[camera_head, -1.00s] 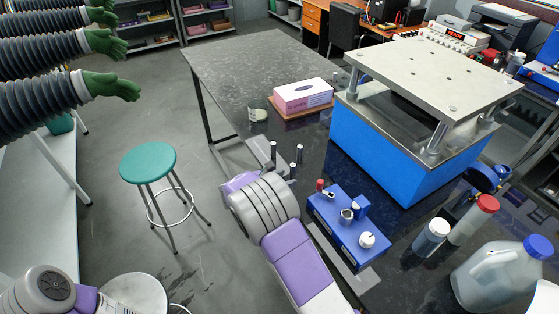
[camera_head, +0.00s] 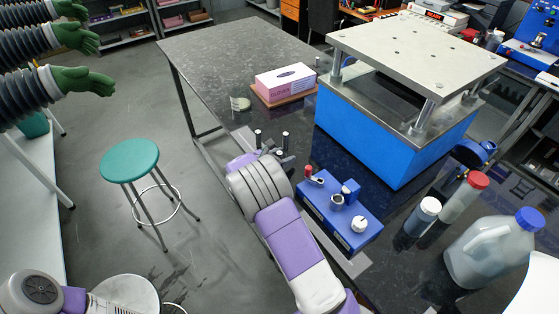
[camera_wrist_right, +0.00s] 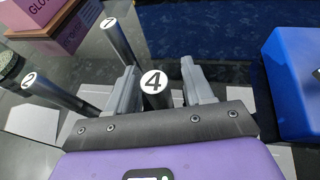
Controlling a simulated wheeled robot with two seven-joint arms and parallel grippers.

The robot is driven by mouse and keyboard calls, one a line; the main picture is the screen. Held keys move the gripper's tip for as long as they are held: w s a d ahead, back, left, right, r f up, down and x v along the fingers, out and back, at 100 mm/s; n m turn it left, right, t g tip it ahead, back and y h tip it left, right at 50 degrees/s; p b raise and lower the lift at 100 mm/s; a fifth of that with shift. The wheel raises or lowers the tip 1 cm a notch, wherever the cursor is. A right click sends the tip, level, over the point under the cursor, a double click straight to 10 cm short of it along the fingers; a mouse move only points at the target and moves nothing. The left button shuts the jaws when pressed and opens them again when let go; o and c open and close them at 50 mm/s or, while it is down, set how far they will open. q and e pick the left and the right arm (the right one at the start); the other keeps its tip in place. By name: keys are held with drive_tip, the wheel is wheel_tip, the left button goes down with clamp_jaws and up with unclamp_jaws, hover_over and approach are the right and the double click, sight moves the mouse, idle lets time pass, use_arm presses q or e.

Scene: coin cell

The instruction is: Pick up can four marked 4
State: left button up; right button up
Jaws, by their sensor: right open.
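Can four (camera_wrist_right: 153,84) is a slim dark cylinder with a white top marked 4. In the right wrist view it stands between the two grey fingers of my right gripper (camera_wrist_right: 160,88), which is open. I cannot tell whether a finger touches it. A can marked 2 (camera_wrist_right: 55,92) lies to its left in the picture, and another numbered can (camera_wrist_right: 118,42) is beyond it. In the head view the dark cans (camera_head: 258,139) show as small posts just past my right gripper (camera_head: 282,157). My left gripper is out of view.
A blue block with knobs (camera_head: 338,212) stands right of my right arm; its blue side (camera_wrist_right: 294,80) is near the gripper. A pink glove box (camera_head: 285,82) and a glass jar (camera_head: 240,100) are behind the cans. A large blue press (camera_head: 385,135) stands at the right.

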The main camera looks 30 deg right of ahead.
clamp_jaws()
